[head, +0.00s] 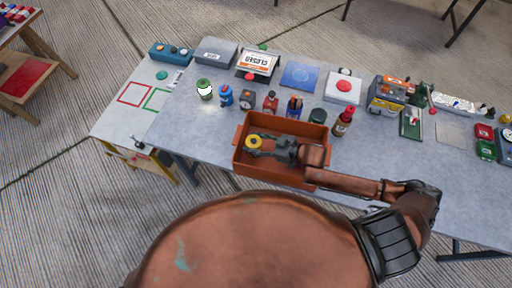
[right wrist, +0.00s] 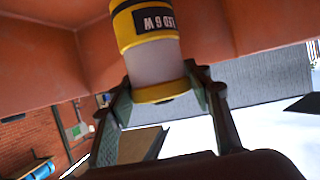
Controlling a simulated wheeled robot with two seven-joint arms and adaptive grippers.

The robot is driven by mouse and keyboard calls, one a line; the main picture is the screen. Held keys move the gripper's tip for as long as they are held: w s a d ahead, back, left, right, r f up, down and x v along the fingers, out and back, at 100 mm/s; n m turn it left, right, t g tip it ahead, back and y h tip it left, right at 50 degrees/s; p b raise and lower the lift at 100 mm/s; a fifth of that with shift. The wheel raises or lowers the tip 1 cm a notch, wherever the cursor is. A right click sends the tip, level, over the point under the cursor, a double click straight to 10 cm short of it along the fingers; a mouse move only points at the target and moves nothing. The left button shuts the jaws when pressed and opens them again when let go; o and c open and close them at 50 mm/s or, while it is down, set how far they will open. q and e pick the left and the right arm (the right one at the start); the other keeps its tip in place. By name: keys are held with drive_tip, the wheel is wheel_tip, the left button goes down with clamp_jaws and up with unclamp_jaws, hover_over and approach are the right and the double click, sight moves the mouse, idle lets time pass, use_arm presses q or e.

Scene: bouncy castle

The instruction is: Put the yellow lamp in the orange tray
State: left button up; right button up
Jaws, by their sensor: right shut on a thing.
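The yellow lamp (head: 254,141) shows as a yellow ring with a dark middle, inside the outline of the orange tray (head: 241,163) in the head view. In the right wrist view the lamp (right wrist: 150,55) has a white body, yellow bands and a dark label reading "LED 6 W". My right gripper (head: 268,147) reaches over the tray from the right and is shut on the lamp. Its fingers (right wrist: 158,92) sit on either side of the lamp's lower part. The tray's orange walls (right wrist: 50,65) fill the upper wrist view. I cannot tell whether the lamp touches the tray floor. My left gripper is not in view.
Behind the tray stand several small bottles, including a red one (head: 343,121) close to its right end and a blue one (head: 226,95). A white box with a red button (head: 343,88) is farther back. The grey table (head: 190,130) is bare left of the tray.

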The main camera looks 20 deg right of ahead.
drive_tip(key=shift+f, duration=1.8)
drive_tip(key=shift+f, duration=0.15)
drive_tip(key=o, duration=1.5)
drive_tip(key=shift+c, duration=0.2)
drive_tip(key=v, duration=0.7)
drive_tip(key=shift+s+d+r, duration=0.15)
drive_tip(key=shift+s+r, duration=0.05)
drive_tip(key=shift+s, duration=0.05)
